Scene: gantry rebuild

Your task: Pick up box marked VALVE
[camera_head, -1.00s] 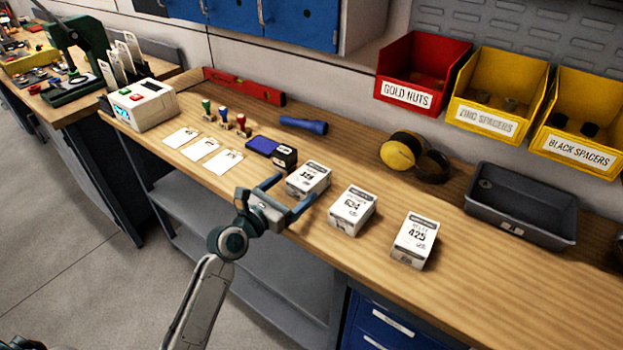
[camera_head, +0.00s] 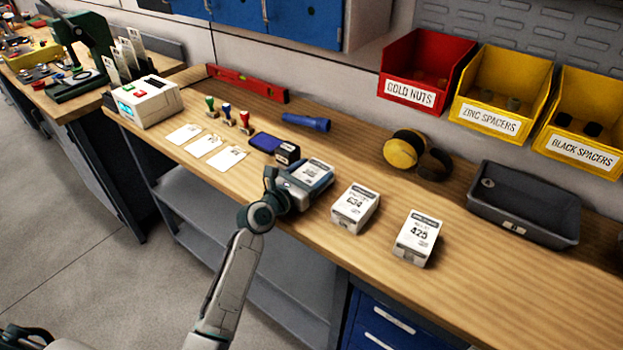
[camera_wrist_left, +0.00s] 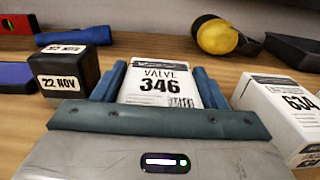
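My left gripper (camera_wrist_left: 160,98) has one blue finger along each side of this box. The fingers lie very close to its sides, and I cannot tell whether they press on it. In the head view my left gripper (camera_head: 306,188) reaches in from the front, low at the bench top. The box appears to rest on the bench. My right gripper is not in view.
A box marked 634 (camera_head: 355,208) stands close to the right, and a box marked 425 (camera_head: 418,238) farther right. A black date stamp (camera_head: 287,153) is just left. Ear muffs (camera_head: 402,150) and a grey tray (camera_head: 520,205) lie behind. The bench's right front is clear.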

